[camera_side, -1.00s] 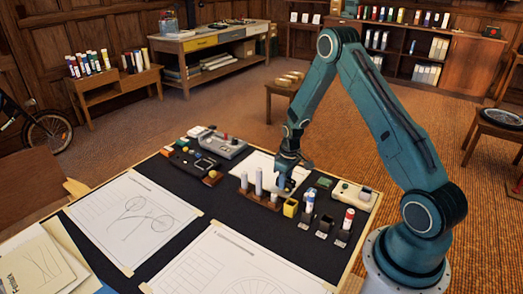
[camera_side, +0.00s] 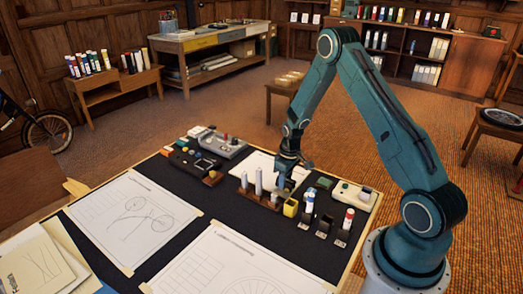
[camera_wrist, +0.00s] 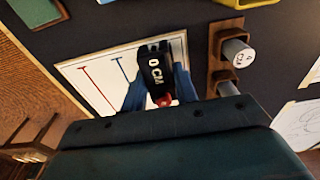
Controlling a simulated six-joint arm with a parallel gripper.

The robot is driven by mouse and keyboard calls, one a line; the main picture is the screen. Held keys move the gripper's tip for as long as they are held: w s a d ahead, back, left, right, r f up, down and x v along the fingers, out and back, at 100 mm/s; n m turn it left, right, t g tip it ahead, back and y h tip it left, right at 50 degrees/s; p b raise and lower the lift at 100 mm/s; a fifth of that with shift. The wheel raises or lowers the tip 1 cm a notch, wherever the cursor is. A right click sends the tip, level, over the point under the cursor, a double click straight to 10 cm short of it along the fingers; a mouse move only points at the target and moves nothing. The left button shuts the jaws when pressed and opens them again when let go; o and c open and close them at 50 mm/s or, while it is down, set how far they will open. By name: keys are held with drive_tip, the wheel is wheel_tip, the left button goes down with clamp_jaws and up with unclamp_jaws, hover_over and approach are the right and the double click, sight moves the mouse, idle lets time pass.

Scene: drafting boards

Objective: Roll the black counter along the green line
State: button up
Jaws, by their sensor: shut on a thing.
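The black counter (camera_wrist: 153,66), marked "0 CM" in white and with a red part at its near end, sits between the blue fingers of my gripper (camera_wrist: 160,88) in the wrist view. My gripper is shut on it, over a white sheet (camera_wrist: 92,68). A red line (camera_wrist: 99,86) and a blue line (camera_wrist: 122,69) show on the sheet, left of the counter. I cannot make out the green line; the counter and fingers cover part of the sheet. In the side view my gripper (camera_side: 287,176) is low over the sheet (camera_side: 256,164), and the counter cannot be made out.
A wooden rack with grey cylinders (camera_side: 258,182) stands close in front of my gripper. A grey device (camera_side: 222,143) is behind left. Drawing sheets (camera_side: 133,218) lie in front.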

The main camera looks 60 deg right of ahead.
sight(275, 186)
drive_tip(key=shift+f, duration=0.45)
idle(1.5)
drive_tip(key=shift+w+a, duration=0.1)
drive_tip(key=shift+w, duration=1.8)
idle(0.9)
idle(0.3)
drive_tip(key=shift+w+r, duration=0.1)
drive_tip(key=shift+r, duration=2.95)
drive_tip(key=shift+w+r, duration=0.1)
